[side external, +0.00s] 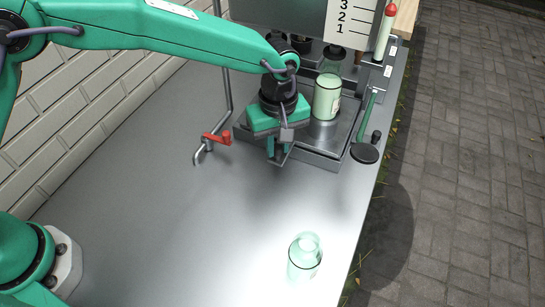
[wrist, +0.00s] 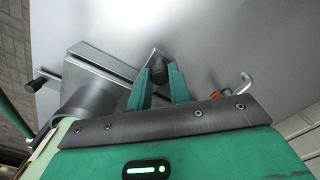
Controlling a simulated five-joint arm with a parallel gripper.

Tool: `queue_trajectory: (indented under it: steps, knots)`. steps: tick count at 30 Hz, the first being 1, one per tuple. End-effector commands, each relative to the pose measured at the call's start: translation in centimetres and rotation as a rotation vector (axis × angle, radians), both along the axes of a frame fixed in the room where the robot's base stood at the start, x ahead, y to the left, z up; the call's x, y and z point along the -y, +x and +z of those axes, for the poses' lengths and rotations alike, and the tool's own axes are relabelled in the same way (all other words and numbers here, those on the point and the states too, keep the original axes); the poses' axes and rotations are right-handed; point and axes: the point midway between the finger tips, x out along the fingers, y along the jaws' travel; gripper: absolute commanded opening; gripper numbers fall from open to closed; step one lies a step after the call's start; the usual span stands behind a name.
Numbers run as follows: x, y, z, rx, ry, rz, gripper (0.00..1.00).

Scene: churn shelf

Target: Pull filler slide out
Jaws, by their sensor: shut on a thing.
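My gripper (side external: 278,158) is at the front left edge of the metal filler tray (side external: 314,159). In the wrist view my gripper (wrist: 160,76) has its two green fingers on either side of a dark round knob (wrist: 158,66), shut on it. The knob seems to belong to the filler slide, a thin metal piece (wrist: 149,55) beside it that is mostly hidden by the fingers. In the side view the gripper hides the knob. A bottle with pale green contents (side external: 327,98) stands upright on the tray.
A red-handled tap (side external: 218,137) is left of my gripper. A green lever with a dark disc (side external: 364,153) is on the right. The table's middle is clear.

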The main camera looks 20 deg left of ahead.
Motion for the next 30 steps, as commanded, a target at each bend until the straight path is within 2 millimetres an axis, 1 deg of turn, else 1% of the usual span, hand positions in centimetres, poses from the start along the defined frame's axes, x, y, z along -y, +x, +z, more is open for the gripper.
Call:
queue_trajectory:
  steps: [11,24,27,30]
  knots:
    - [0.1,-4.9,0.2,0.001,-0.001,-0.004,0.00]
    - [0.2,-11.7,0.2,0.004,-0.004,-0.005,0.00]
    - [0.2,-12.6,0.2,0.004,-0.004,-0.003,0.00]
    - [0.2,-13.0,0.2,0.004,-0.004,-0.002,0.00]
